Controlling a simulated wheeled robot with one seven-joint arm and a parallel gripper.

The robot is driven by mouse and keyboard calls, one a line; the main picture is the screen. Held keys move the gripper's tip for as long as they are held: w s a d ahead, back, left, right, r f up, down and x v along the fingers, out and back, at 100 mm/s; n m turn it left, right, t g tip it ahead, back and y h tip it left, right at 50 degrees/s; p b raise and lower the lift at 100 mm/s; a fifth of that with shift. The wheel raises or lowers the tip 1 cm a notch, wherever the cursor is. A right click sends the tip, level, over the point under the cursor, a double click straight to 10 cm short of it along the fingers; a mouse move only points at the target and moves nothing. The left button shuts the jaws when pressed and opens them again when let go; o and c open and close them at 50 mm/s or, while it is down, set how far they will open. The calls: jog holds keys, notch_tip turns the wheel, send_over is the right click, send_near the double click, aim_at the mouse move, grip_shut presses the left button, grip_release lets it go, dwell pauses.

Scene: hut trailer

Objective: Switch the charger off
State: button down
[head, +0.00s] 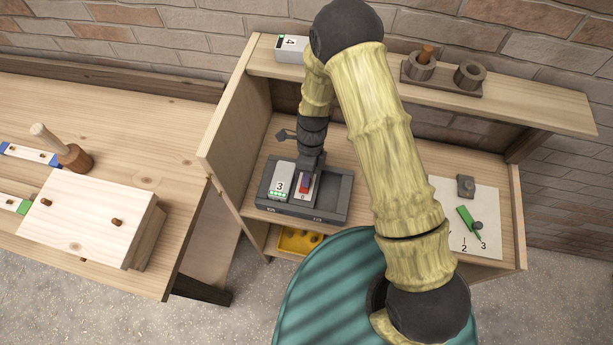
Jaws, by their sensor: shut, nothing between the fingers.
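The charger (335,197) is a dark grey box on the shelf unit's middle board. A white block marked 3 (282,186) with green lights on its front sits in its left part. A small red switch (304,185) on a light plate shows just right of that block. I cannot tell which way the switch is set. My gripper (307,174) is shut and empty, pointing down right at the switch. Whether it touches the switch cannot be told. My gripper and wrist hide the back part of the charger.
A white block marked 4 (291,48) stands on the top shelf (530,100), with wooden cups (468,77) at right. A white sheet (480,195) with a green piece lies right of my arm. A yellow tray (297,242) is below. A workbench (120,130) stands left.

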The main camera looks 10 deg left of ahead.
jog(key=shift+r+p, duration=1.55)
jog(key=shift+r, duration=0.75)
jog(key=shift+w+r+b, duration=0.1)
jog(key=shift+r+b, duration=0.15)
jog(key=shift+b, duration=0.15)
notch_tip(320, 180, up, 9)
jog(key=b, duration=0.2)
jog(key=shift+b, duration=0.35)
jog(key=s+d+r+n+t+b, duration=0.1)
jog(key=d+r+n+t+b, duration=0.1)
jog(key=d+n, duration=0.7)
jog(key=s+d+r+n+t+b, duration=0.2)
jog(key=d+n, duration=0.7)
jog(key=d, duration=0.5)
notch_tip(320, 180, up, 3)
jog(key=t+b, duration=0.1)
jog(key=t, duration=0.1)
jog(key=shift+r+n+t, duration=0.2)
jog(key=shift+n+t, duration=0.1)
